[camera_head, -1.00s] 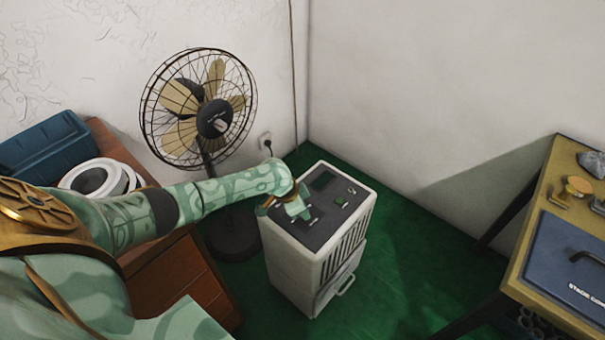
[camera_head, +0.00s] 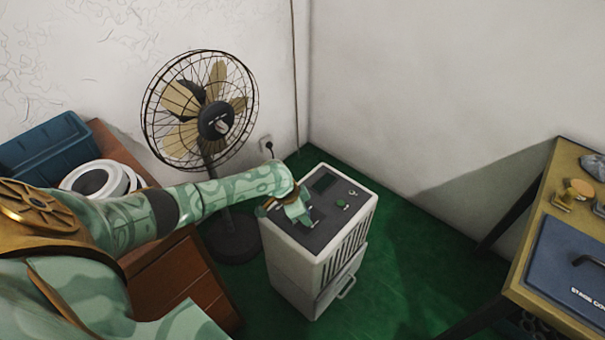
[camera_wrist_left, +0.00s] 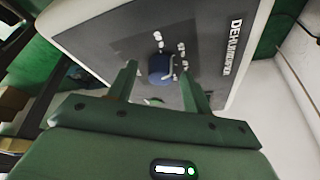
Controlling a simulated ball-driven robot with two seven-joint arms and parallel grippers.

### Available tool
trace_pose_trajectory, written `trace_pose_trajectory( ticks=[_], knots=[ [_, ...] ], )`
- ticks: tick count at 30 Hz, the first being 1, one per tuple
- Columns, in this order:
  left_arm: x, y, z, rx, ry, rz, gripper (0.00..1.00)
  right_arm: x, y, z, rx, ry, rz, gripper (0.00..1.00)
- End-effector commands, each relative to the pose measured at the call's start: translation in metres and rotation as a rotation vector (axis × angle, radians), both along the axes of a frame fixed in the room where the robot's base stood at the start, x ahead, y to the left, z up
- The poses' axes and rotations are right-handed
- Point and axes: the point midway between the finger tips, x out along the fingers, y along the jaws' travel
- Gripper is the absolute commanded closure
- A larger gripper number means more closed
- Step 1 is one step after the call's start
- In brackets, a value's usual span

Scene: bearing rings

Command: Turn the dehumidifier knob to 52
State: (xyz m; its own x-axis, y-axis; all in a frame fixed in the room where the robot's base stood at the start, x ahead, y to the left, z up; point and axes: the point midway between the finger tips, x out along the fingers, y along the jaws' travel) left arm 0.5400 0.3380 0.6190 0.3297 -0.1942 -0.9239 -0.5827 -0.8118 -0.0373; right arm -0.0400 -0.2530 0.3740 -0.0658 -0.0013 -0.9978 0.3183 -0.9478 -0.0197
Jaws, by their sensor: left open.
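The dehumidifier (camera_head: 310,268) is a pale box with a dark top panel, standing on the green floor in front of the fan. Its top, marked with its name, also shows in the left wrist view (camera_wrist_left: 213,30). The blue knob (camera_wrist_left: 159,68) with a pale pointer sits on the panel, with white marks beside it; I cannot read a value. My left gripper (camera_wrist_left: 157,77) is open, its two green fingers on either side of the knob, apart from it in the picture. In the head view my left gripper (camera_head: 297,212) is over the near-left panel and hides the knob. My right gripper is not in view.
A standing fan (camera_head: 215,122) is behind my left arm. A wooden cabinet (camera_head: 170,270) with white rings (camera_head: 93,180) and a blue bin (camera_head: 45,148) is at left. A workbench (camera_head: 535,262) stands at right. Green floor between is clear.

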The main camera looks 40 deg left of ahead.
Motion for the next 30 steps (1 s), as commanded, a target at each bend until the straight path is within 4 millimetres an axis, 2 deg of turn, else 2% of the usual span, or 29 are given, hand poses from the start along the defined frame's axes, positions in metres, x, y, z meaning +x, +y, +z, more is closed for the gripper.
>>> trace_pose_trajectory(
  ticks=[5, 12, 18, 24, 30],
  knots=[
    [-0.007, 0.005, 0.029, 0.001, -0.006, 0.000, 0.50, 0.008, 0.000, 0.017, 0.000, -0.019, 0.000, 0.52],
    [-0.029, 0.019, 0.092, 0.004, -0.007, -0.002, 0.50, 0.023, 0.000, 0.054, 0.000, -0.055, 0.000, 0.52],
    [-0.044, 0.027, 0.131, 0.002, -0.003, -0.001, 0.50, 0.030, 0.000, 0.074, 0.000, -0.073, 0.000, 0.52],
    [-0.052, 0.031, 0.148, 0.001, 0.000, 0.000, 0.50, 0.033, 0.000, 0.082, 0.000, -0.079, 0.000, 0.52],
    [-0.054, 0.032, 0.149, 0.001, 0.002, 0.000, 0.50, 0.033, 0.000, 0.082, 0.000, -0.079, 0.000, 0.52]
  ],
)
